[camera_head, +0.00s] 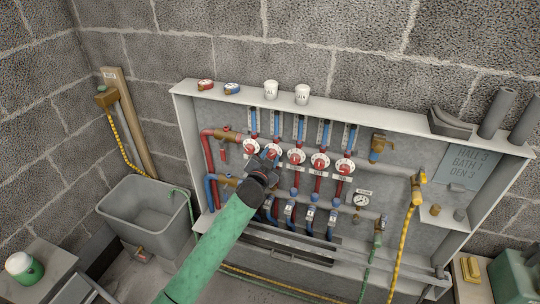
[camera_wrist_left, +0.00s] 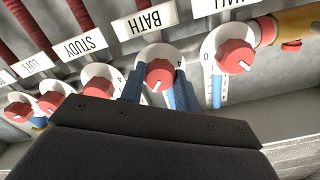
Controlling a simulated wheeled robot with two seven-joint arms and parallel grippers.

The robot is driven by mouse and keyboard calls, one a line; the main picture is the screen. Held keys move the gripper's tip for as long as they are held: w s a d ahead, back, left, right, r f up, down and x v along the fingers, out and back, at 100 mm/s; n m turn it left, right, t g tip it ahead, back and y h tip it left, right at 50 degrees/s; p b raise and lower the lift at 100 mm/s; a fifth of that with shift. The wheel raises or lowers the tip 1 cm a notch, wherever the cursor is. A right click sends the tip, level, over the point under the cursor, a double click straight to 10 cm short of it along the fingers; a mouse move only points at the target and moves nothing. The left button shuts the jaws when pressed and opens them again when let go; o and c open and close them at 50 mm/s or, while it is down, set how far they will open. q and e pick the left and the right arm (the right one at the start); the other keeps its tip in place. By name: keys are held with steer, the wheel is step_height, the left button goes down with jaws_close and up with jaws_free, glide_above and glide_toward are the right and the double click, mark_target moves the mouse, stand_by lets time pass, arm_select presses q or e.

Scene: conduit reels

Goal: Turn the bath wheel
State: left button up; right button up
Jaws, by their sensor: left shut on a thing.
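The bath wheel is a red knob with a white pointer line on a white dial, under a BATH label, in the left wrist view (camera_wrist_left: 158,74). My left gripper reaches it at the manifold; in the head view the gripper (camera_head: 271,160) covers much of the wheel. In the wrist view the fingers stand on both sides of the red knob, and the gripper is shut on it. The HALL wheel (camera_wrist_left: 235,55) is beside it, on the right in the wrist view. My right gripper is not in view.
More red wheels (camera_head: 319,162) stand in a row to the right, with blue-capped valves (camera_head: 311,213) below. The shallow wall cabinet (camera_head: 188,110) carries white cups (camera_head: 271,89) on top. A grey sink (camera_head: 125,206) is at left. A pressure gauge (camera_head: 361,201) is at right.

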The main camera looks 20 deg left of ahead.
arm_select(q)
steer(key=shift+m, duration=0.3)
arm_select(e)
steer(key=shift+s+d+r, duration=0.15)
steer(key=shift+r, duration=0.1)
arm_select(q)
steer(key=o, duration=1)
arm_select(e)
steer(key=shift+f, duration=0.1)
arm_select(q)
steer(key=shift+s, duration=0.5)
steer(key=s+b, duration=0.1)
steer(key=s, duration=0.5)
steer(key=shift+s+a, duration=0.1)
steer(key=shift+s, duration=0.25)
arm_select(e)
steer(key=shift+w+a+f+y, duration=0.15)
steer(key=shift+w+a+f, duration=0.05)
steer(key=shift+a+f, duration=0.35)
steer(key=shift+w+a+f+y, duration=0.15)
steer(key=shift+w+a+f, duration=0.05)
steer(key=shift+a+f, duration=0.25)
